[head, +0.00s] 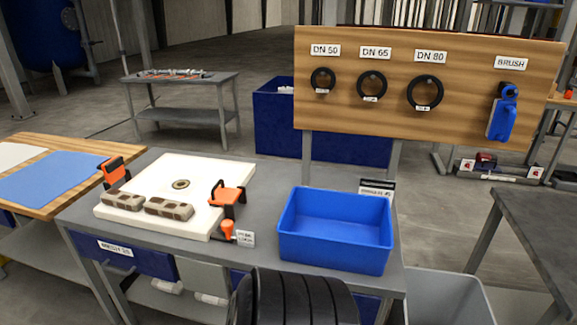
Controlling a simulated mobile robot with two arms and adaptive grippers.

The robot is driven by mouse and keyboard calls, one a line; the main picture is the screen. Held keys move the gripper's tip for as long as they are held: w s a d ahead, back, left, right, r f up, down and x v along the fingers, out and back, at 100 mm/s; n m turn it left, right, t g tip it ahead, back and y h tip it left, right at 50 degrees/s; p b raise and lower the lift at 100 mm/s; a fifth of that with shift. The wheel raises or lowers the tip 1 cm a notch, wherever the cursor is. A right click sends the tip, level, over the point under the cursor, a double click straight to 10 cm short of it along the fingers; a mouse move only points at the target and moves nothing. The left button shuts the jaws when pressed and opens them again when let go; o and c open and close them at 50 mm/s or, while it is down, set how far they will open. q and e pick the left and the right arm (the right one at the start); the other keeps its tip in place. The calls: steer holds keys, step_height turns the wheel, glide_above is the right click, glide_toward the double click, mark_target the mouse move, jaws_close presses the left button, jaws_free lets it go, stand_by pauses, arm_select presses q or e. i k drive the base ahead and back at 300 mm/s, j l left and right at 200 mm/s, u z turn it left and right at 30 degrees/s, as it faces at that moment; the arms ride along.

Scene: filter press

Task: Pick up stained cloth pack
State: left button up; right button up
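Two brown, pale-blotched packs that look like stained cloth lie side by side along the front edge of a white plate (150,180). They are the left pack (123,202) and the right pack (168,209). I cannot tell from this view which of them the task names. The plate has a round centre hole and lies on a grey table (262,178). Neither of my grippers shows in the head view, and nothing is touching the packs.
Orange-black clamps (115,172) (228,197) stand at the plate's sides. An orange knob (227,230) and a label are in front. A blue tray (335,252) stands to the right. A wooden board (420,120) behind holds black rings and a blue brush. A dark ribbed shape blocks the bottom middle.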

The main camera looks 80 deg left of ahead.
mark_target(179, 210)
steer(key=u, duration=3.6)
steer(key=i+l+u, duration=0.15)
steer(key=u, duration=0.15)
